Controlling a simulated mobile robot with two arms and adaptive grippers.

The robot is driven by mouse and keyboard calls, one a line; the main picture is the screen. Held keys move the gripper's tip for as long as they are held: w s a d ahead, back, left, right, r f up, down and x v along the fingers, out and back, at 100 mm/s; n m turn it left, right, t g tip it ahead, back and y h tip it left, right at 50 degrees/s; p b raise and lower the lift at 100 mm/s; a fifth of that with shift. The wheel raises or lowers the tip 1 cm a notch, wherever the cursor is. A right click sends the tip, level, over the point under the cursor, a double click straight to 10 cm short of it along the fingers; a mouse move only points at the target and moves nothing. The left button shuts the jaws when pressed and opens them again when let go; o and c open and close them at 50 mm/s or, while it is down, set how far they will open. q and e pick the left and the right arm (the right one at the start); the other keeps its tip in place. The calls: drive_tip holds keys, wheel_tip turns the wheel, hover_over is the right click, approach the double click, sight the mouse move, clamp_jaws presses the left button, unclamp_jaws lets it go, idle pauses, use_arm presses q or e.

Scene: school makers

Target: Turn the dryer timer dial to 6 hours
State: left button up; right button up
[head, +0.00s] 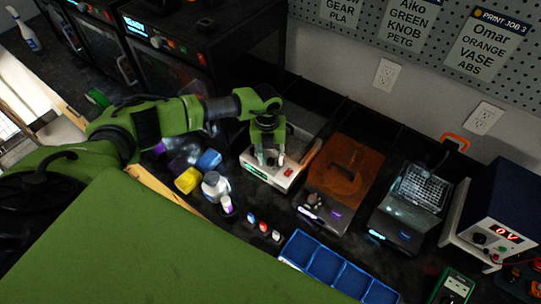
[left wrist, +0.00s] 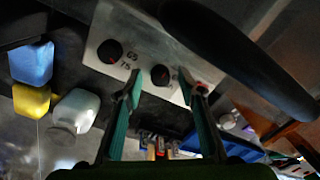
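The dryer (head: 262,172) is a pale box with a sloped front panel and a red switch, at the middle of the head view. In the left wrist view its panel (left wrist: 139,61) carries two black dials. One dial (left wrist: 110,51) has the printed numbers 65 and 75 beside it. The other dial (left wrist: 160,76) has a small red mark and lies between my fingertips in the picture; its numbers are mostly hidden. My left gripper (head: 268,156) is over the panel. Its green fingers (left wrist: 164,93) are open with a gap around the second dial, and contact cannot be told. My right gripper is out of view.
An orange-lidded device (head: 350,170) and a device with a wire basket (head: 423,190) stand to the right. A blue tray (head: 318,262) lies in front.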

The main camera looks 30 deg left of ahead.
use_arm(q)
clamp_jaws()
drive_tip(key=m+b, duration=0.2)
drive_tip(key=b, duration=0.1)
drive_tip(key=shift+f+m, duration=0.2)
drive_tip(key=shift+m, duration=0.2)
drive_tip(key=m+b, duration=0.7)
drive_tip(key=m, duration=0.1)
drive_tip(key=shift+w+b, duration=0.15)
drive_tip(key=shift+b, duration=0.25)
drive_tip(key=shift+r+m+b, duration=0.2)
drive_tip(key=shift+m+b, duration=1.85)
drive_tip(key=shift+m, duration=0.45)
